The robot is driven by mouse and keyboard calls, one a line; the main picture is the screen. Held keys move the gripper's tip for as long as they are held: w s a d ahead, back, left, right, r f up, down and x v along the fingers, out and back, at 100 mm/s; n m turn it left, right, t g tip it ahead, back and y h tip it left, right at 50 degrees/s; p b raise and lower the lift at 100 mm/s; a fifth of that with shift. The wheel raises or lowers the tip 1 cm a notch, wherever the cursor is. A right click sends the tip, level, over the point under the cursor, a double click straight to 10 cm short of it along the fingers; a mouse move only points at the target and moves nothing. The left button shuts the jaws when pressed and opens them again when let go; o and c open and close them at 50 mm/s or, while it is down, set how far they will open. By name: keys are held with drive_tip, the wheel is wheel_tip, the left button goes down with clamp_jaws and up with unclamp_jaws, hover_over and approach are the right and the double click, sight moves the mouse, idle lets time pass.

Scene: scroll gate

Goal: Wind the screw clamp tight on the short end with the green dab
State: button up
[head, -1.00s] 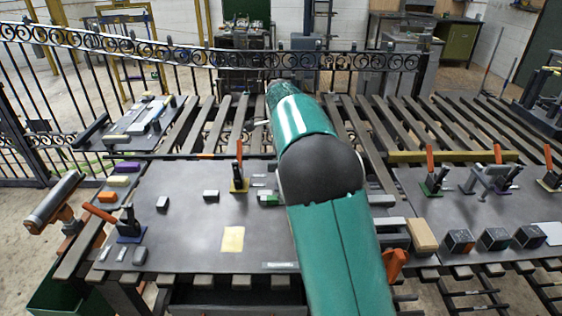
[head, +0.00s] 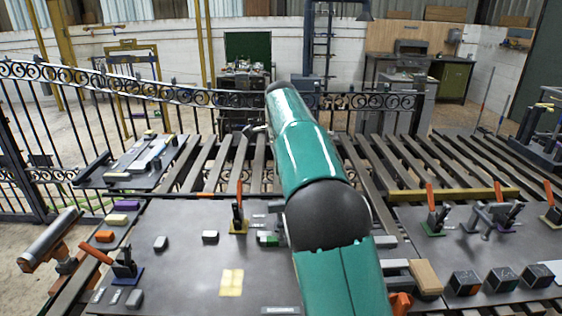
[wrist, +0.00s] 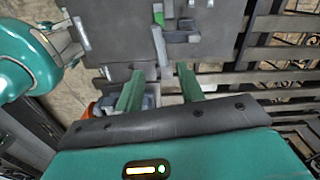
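A small block with a green patch (head: 268,239) lies on the grey plate just left of my arm in the head view. A green patch on a short grey piece also shows at the top of the wrist view (wrist: 158,15). I cannot tell for sure which part is the screw clamp; my arm hides part of the plate there. My gripper (wrist: 159,84) shows two green fingers, apart with nothing held between them. It is hidden in the head view. Beyond its fingertips lie the plate edge and grey blocks.
A clamp with an upright orange handle (head: 239,212) stands left of the green-patched block. Another orange-handled clamp (head: 125,264) is at the plate's left. A yellow square (head: 231,282) lies on bare plate. Dark cubes (head: 464,283) and a tan block (head: 425,277) sit at right.

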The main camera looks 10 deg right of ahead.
drive_tip(key=shift+r, duration=1.65)
wheel_tip(320, 180, down, 14)
drive_tip(key=m, duration=3.6)
